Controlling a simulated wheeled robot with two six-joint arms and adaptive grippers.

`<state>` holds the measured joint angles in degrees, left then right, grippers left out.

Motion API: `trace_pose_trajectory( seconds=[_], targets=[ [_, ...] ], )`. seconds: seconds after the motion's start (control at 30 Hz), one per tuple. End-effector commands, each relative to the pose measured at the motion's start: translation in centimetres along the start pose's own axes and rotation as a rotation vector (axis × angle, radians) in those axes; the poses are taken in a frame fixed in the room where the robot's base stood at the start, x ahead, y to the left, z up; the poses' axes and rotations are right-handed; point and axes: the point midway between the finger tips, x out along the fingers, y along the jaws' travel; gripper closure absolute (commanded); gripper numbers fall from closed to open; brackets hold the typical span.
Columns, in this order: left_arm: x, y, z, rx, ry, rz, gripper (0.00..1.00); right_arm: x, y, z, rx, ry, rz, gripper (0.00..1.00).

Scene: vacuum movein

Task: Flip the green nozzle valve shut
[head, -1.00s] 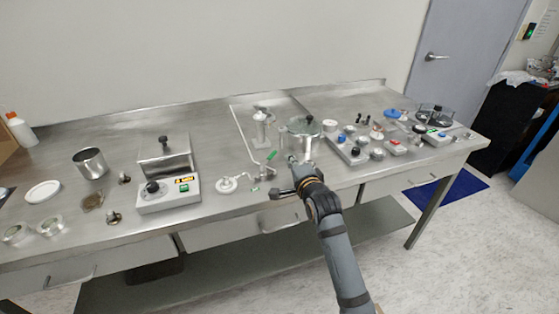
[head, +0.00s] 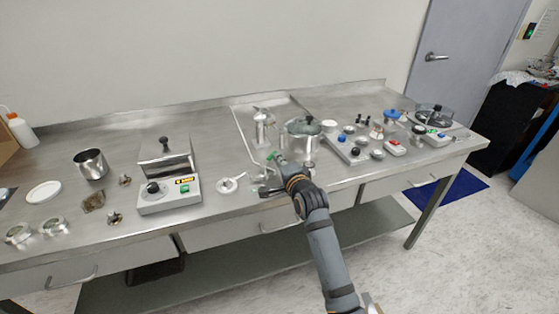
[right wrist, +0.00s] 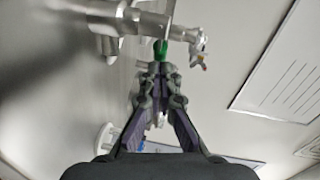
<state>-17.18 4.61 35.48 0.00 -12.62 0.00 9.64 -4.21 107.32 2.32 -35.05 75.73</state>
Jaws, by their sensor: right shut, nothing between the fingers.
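The green nozzle valve (head: 271,157) is a small green lever on the thin metal pipework near the middle of the steel bench. In the right wrist view the green piece (right wrist: 161,49) stands out from a grey metal fitting, straight ahead of my fingers. My right gripper (head: 281,161) is shut and empty, with its tips right by the green piece. In the right wrist view the gripper's fingertips (right wrist: 159,69) meet just below it; I cannot tell whether they touch. The gripper partly hides the pipework in the head view. My left gripper is not in view.
A glass-lidded metal vessel (head: 302,138) stands just right of the gripper. Several knobs and small parts crowd the bench's right side.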

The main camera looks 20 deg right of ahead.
Motion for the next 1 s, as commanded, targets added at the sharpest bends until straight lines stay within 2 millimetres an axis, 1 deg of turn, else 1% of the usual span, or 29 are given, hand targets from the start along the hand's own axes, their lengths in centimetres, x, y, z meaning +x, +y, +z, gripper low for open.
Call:
trace_pose_trajectory(
  seconds=[0.27,0.5,0.57,0.8,0.9,1.0],
  targets=[
    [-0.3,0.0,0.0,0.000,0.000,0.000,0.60,0.2,0.0,-0.1,-0.008,-0.041,-0.005,1.00],
    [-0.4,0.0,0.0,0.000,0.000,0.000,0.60,0.8,-0.1,-0.1,-0.022,-0.132,-0.018,1.00],
    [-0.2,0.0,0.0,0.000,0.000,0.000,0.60,1.0,0.0,-0.1,-0.028,-0.169,-0.024,1.00],
    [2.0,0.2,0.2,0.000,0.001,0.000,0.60,2.1,0.1,0.2,-0.058,-0.371,-0.052,1.00],
    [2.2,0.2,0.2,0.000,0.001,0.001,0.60,2.5,-0.2,0.5,-0.065,-0.439,-0.063,1.00],
    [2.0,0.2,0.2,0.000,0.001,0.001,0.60,2.7,-0.5,0.7,-0.062,-0.436,-0.062,1.00]
  ],
)
